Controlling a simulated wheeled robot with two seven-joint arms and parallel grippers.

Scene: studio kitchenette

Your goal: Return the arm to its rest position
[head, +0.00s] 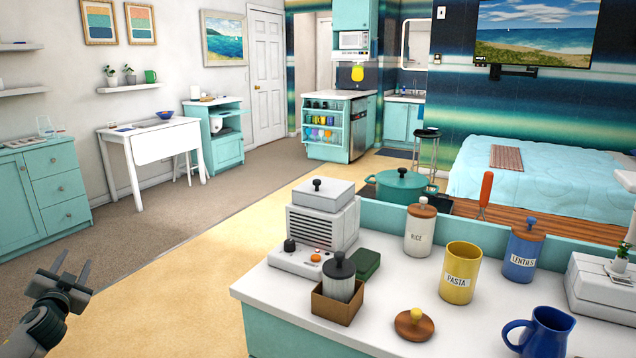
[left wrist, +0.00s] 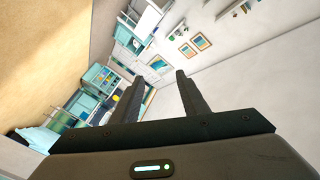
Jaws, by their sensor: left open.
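My left gripper (head: 72,268) is at the lower left of the head view, raised over the floor and pointing up. Its two fingers stand apart with nothing between them. In the left wrist view the same open fingers (left wrist: 160,100) show against the far room, which appears tilted. The gripper is well to the left of the white counter and touches nothing. My right gripper is not in view.
The white counter (head: 390,275) carries a yellow pasta canister (head: 460,272), a blue lentils canister (head: 523,250), a rice canister (head: 420,230), a blue pitcher (head: 540,335) and a wooden lid (head: 413,324). Open floor (head: 180,295) lies left of it. A teal dresser (head: 45,195) stands far left.

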